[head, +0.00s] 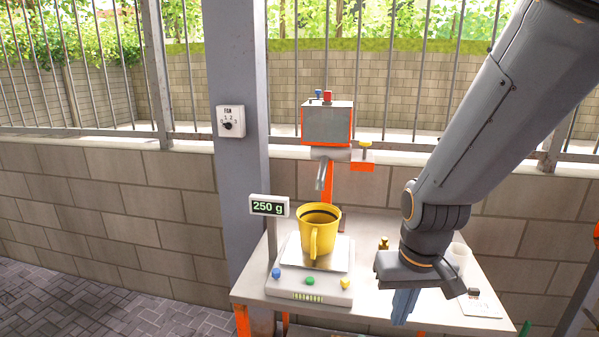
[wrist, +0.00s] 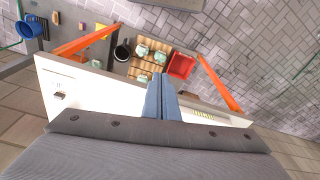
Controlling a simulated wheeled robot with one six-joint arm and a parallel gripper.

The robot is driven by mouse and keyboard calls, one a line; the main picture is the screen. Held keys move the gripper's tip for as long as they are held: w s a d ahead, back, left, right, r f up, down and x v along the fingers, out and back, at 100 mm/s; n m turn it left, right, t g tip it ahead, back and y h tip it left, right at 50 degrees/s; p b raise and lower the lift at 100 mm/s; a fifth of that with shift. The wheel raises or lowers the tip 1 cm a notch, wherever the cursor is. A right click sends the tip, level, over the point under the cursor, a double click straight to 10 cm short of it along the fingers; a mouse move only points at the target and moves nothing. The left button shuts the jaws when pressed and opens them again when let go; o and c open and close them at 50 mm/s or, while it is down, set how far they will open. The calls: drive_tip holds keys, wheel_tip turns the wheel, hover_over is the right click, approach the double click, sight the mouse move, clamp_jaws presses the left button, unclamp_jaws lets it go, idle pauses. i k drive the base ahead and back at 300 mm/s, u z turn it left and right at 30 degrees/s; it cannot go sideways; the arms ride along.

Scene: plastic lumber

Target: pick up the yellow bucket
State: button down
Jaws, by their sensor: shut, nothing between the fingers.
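The only yellow vessel I see is a mug-shaped container (head: 319,236) with a side handle facing the camera. It stands upright on the scale (head: 310,290), whose display (head: 269,207) reads 250 g. No other yellow bucket shows clearly. My gripper (head: 404,308) is shut and empty, pointing down at the table's front edge, to the right of the vessel and apart from it. In the wrist view my gripper's blue fingers (wrist: 160,98) are together, and the yellow vessel is not seen there.
The white table (head: 390,238) also holds a small brass piece (head: 384,243) and a white cup (head: 459,254), partly hidden by my gripper. A spouted machine (head: 327,125) stands behind. The wrist view shows a red bin (wrist: 181,66), a dark pan (wrist: 122,50) and a blue bucket (wrist: 31,28).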

sight(318, 222)
drive_tip(key=z, duration=2.5)
drive_tip(key=k, duration=1.3)
drive_tip(key=u, duration=1.75)
drive_tip(key=i, duration=1)
